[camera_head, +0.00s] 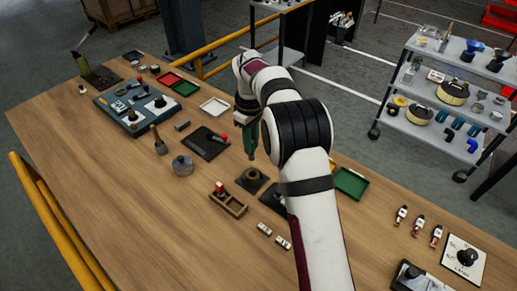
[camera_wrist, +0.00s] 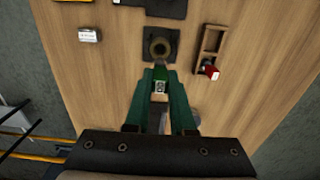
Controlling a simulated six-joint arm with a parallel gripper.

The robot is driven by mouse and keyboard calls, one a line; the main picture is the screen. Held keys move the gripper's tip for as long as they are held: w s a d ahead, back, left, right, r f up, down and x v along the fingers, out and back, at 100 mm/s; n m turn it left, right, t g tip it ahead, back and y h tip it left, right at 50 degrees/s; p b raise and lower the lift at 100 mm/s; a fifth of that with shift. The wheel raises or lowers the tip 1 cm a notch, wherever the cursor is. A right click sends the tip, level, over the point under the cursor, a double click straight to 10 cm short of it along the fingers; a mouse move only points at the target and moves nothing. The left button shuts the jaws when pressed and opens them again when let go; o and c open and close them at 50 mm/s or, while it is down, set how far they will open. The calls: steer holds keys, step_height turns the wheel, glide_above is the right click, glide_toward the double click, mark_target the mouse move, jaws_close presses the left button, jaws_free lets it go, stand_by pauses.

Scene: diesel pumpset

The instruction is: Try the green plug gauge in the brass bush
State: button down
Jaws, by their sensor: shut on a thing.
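My gripper (camera_wrist: 160,82) has dark green fingers and is shut on the green plug gauge (camera_wrist: 160,73), of which only a small part shows between the fingertips. In the head view my gripper (camera_head: 250,150) points down just above the brass bush (camera_head: 252,173), seemingly apart from it. The bush sits on a dark square plate. In the wrist view the bush (camera_wrist: 159,47) lies just beyond the fingertips, with its round bore facing up. The gauge's lower end is hard to make out.
A wooden rack (camera_head: 236,208) holding a red-handled gauge (camera_head: 219,187) stands near the bush. A grey round pot (camera_head: 182,166), a black pad (camera_head: 206,143) and a green tray (camera_head: 351,183) are nearby. White-labelled small blocks (camera_head: 282,242) lie in front. Bare wood is open at the left.

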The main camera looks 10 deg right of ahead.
mark_target(252, 159)
steer(key=shift+f, duration=3.1)
steer(key=shift+f, duration=1.4)
steer(key=shift+r, duration=0.1)
stand_by(0.8)
steer(key=shift+r, duration=2.2)
steer(key=shift+r, duration=2)
steer(key=shift+s, duration=0.1)
